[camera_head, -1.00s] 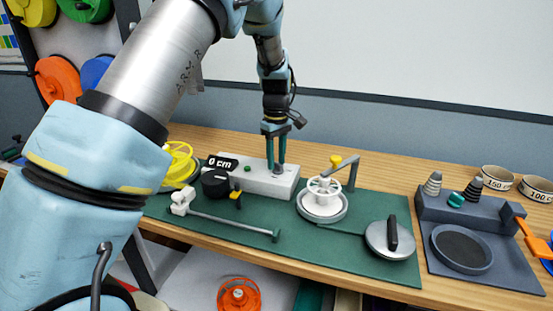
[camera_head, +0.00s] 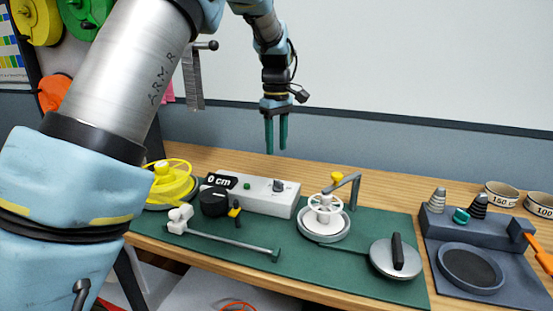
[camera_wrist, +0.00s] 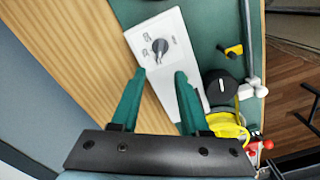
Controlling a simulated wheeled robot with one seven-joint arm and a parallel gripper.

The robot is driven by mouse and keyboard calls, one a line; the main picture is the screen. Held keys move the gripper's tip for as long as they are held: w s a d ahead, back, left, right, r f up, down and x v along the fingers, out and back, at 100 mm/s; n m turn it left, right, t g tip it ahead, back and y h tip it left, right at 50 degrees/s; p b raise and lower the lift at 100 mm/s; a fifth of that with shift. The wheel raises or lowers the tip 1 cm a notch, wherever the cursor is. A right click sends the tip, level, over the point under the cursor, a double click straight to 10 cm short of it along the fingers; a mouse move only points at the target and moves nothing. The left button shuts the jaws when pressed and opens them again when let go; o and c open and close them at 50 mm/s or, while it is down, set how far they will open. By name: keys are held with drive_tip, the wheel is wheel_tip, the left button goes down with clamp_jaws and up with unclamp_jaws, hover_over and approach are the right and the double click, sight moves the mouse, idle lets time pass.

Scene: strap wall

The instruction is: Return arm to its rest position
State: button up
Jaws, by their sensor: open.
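My gripper (camera_head: 276,134) hangs in the air above the back of the wooden workbench, fingers pointing down, apart and empty. Below it is a white control box (camera_head: 262,200) with a black rotary knob (camera_head: 279,186), a green button and a "0 cm" display (camera_head: 221,181). In the wrist view my gripper's green fingers (camera_wrist: 157,98) are spread, with the box (camera_wrist: 168,58) and its knob (camera_wrist: 160,46) beyond the fingertips. Nothing touches the fingers. My arm covers the left of the head view.
A green mat (camera_head: 340,262) carries a white spoked wheel (camera_head: 324,214), a grey disc with a black handle (camera_head: 396,258) and a metal rod (camera_head: 225,240). A yellow reel (camera_head: 170,186) stands left, a dark fixture (camera_head: 470,265) right. The air above the bench is clear.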

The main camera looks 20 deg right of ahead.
drive_tip(key=shift+r, duration=0.2)
idle(0.3)
drive_tip(key=a+f+m, duration=0.2)
drive_tip(key=a+f, duration=0.1)
drive_tip(key=a, duration=1.9)
drive_tip(key=s+a+f+m+t, duration=0.1)
drive_tip(key=s+a+f, duration=0.3)
drive_tip(key=s+a, duration=0.8)
drive_tip(key=a+m, duration=0.1)
drive_tip(key=a, duration=0.2)
drive_tip(key=shift+m+t, duration=0.3)
drive_tip(key=shift+m, duration=0.1)
drive_tip(key=shift+o, duration=0.2)
drive_tip(key=shift+w, duration=0.1)
